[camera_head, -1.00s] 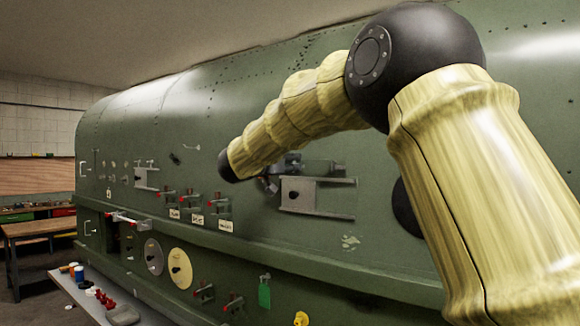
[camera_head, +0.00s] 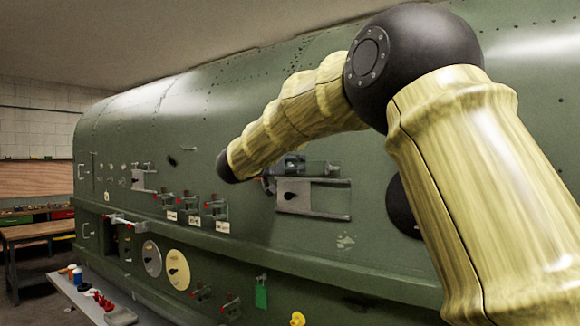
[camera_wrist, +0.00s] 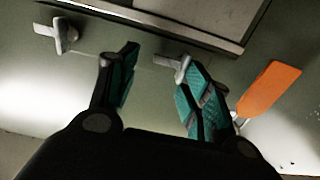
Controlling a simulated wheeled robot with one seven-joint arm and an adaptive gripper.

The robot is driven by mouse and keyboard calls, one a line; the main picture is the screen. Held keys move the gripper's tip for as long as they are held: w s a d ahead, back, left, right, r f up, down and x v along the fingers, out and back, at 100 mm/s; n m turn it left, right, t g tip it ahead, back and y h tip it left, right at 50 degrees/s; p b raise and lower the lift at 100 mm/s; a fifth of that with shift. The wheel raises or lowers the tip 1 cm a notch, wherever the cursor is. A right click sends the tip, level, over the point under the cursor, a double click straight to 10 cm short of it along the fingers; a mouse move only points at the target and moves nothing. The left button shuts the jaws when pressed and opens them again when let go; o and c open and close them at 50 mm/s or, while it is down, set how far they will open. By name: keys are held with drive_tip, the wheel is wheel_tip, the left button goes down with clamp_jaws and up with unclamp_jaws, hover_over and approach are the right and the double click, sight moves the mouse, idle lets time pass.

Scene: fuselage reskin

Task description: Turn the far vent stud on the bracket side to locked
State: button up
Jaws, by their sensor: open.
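In the wrist view my gripper (camera_wrist: 160,60) is open, its two teal-padded fingers apart over the green skin. A small grey stud with a flat tab (camera_wrist: 168,61) lies between the fingertips, close to the right finger; I cannot tell whether they touch. A second grey stud with a tab (camera_wrist: 62,34) stands to the left, clear of the fingers. A pale metal edge runs above both studs. I cannot tell which stud is the far vent one. In the head view a grey bracket plate (camera_head: 325,200) is on the fuselage side, and my forearm hides part of the area by it.
In the wrist view an orange tag (camera_wrist: 270,86) hangs right of the right finger. In the head view several red-tipped levers with labels (camera_head: 195,222), a cream disc (camera_head: 178,270) and a green tag (camera_head: 261,296) are on the fuselage. A tray shelf (camera_head: 88,308) runs below at left.

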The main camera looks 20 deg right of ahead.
drive_tip(key=shift+w+a+f, duration=0.15)
drive_tip(key=shift+f, duration=0.65)
drive_tip(key=r+v, duration=0.1)
drive_tip(key=v, duration=1.1)
idle(0.8)
